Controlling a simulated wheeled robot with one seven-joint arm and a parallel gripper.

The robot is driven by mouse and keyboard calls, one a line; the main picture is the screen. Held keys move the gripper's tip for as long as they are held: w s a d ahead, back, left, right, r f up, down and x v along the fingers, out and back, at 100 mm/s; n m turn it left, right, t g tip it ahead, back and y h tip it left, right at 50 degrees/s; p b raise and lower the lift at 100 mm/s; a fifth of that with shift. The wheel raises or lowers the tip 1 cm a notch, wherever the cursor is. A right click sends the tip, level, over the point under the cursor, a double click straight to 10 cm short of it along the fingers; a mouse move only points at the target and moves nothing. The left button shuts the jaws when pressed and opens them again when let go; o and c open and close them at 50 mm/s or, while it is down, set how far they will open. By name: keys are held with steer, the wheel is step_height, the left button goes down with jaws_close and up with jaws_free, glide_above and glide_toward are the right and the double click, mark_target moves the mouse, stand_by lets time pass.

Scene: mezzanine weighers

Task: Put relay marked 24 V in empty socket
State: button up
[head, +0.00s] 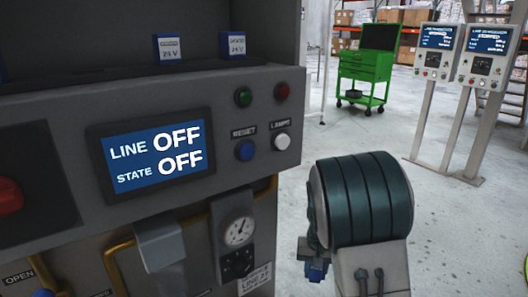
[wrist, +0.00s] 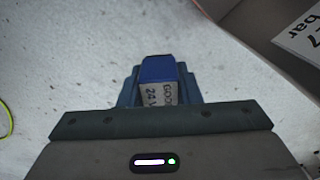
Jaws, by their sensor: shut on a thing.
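My gripper (wrist: 160,98) is shut on a blue relay (wrist: 157,70) with a pale label reading "24 V" and a second, hard-to-read word. In the head view my gripper (head: 314,262) hangs low, right of the cabinet and in front of open floor, with a bit of blue at its tip. Two more blue relays with white labels, a left one (head: 167,47) and a right one (head: 231,45), stand upright on the dark ledge in the cabinet recess. The right label seems to read 24 V; the left is too small to be sure. I cannot make out an empty socket.
The cabinet front has a screen (head: 154,156) reading LINE OFF, STATE OFF, a blue reset button (head: 245,151), a white lamps button (head: 281,142) and a gauge (head: 238,231). A green tool cart (head: 367,67) and two screen stands are far back. Floor to the right is clear.

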mark_target(319, 270)
steer(key=shift+w+d+r+n, duration=0.15)
steer(key=shift+w+r+n, duration=0.15)
steer(key=shift+n, duration=0.5)
step_height(319, 270, up, 16)
steer(key=s+p, duration=0.2)
steer(key=p, duration=2.4)
steer(key=shift+s+f, duration=0.15)
steer(key=shift+f, duration=0.05)
